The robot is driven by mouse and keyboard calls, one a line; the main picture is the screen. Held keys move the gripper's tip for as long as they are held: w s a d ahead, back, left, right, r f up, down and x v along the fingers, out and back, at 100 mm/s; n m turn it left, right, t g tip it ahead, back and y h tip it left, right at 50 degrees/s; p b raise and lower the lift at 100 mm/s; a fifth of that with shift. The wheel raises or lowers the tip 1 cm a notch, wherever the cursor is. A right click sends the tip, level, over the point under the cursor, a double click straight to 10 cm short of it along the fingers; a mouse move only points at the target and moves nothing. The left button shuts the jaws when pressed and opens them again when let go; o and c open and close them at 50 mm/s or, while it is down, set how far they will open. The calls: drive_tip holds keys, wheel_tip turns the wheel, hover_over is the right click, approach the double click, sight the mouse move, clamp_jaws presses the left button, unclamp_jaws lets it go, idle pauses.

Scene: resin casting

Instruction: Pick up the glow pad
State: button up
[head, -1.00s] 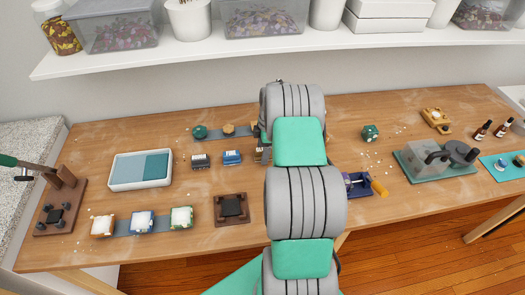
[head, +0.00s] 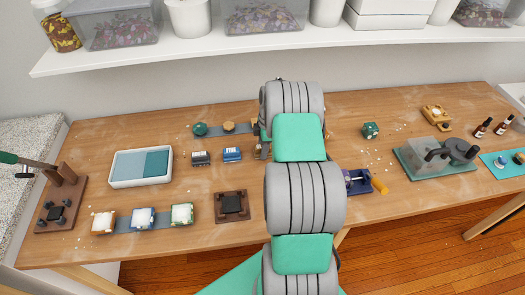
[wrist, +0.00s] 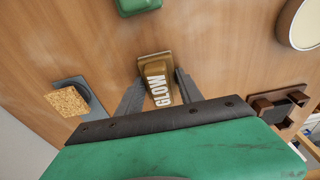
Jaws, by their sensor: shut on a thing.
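The glow pad (wrist: 154,82) is a brown-gold block with white "GLOW" lettering, in the middle of the wrist view. My gripper (wrist: 157,78) is shut on it, with one grey finger along each side. In the wrist view I cannot tell whether the pad still touches the wooden table. In the head view my arm covers most of the gripper and pad area.
A black-and-white pad (head: 201,158) and a blue one (head: 232,154) lie left of my arm. A cork-topped piece (wrist: 70,101) stands on a grey strip.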

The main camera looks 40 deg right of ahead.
drive_tip(key=shift+c, duration=0.8)
drive_tip(key=shift+r, duration=0.2)
wheel_tip(320, 180, up, 2)
drive_tip(key=shift+w+d+r+b, duration=0.1)
drive_tip(key=shift+r+b, duration=0.15)
drive_tip(key=shift+b, duration=0.9)
drive_tip(key=s+r+b, duration=0.3)
drive_tip(key=s+r, duration=0.7)
drive_tip(key=s, duration=0.4)
drive_tip(key=shift+s+r, duration=0.1)
